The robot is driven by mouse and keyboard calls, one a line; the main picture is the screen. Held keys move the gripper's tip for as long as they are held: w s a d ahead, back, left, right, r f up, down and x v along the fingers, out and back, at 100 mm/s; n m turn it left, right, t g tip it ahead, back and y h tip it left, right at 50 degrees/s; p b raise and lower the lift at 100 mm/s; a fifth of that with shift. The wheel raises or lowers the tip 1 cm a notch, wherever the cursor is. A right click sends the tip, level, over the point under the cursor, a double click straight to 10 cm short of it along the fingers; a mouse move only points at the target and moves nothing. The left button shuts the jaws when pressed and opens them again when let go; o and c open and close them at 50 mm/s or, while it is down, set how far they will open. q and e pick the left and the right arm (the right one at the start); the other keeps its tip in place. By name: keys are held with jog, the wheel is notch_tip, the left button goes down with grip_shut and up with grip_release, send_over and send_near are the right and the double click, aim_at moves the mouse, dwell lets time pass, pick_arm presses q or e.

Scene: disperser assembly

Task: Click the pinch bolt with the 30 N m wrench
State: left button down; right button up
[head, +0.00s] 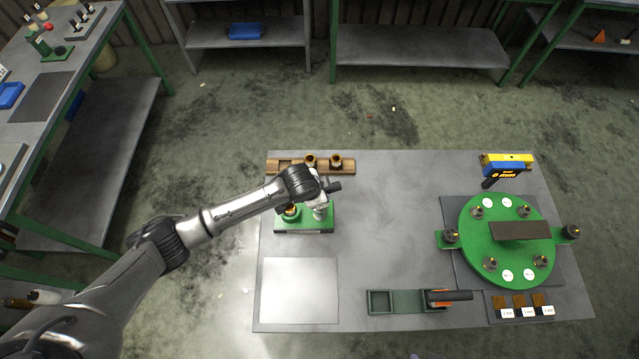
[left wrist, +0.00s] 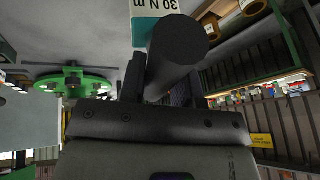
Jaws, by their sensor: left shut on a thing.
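My left gripper (head: 320,198) is over the green fixture (head: 305,229) at the left of the table. It is shut on a dark wrench (left wrist: 178,45). In the left wrist view the wrench's round dark end faces the camera, beside a teal and white label reading 30 N m. In the head view a short dark part of the wrench (head: 333,187) sticks out to the right of the gripper. A brass part (head: 290,210) stands on the fixture, left of the gripper. I cannot make out the pinch bolt or whether the wrench touches it. My right gripper is not in view.
A wooden rack (head: 284,166) with two brass parts stands behind the fixture. A green tray (head: 381,302) holds an orange and black tool at the front. The table's middle is clear.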

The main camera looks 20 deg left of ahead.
pick_arm(q)
jog(key=n+p, duration=0.1)
jog(key=n+y+p, duration=0.1)
jog(key=n, duration=0.1)
jog(key=shift+d+r+p, duration=0.1)
jog(key=shift+r+p, duration=0.1)
jog(key=shift+p, duration=0.1)
jog(key=shift+f+n+y+p, duration=0.15)
jog(key=shift+n+y+p, duration=0.45)
jog(key=shift+n, duration=0.5)
jog(key=shift+f+n+p, duration=0.15)
jog(key=shift+n+p, duration=0.15)
jog(key=shift+n, duration=0.1)
jog(key=shift+t+p, duration=0.3)
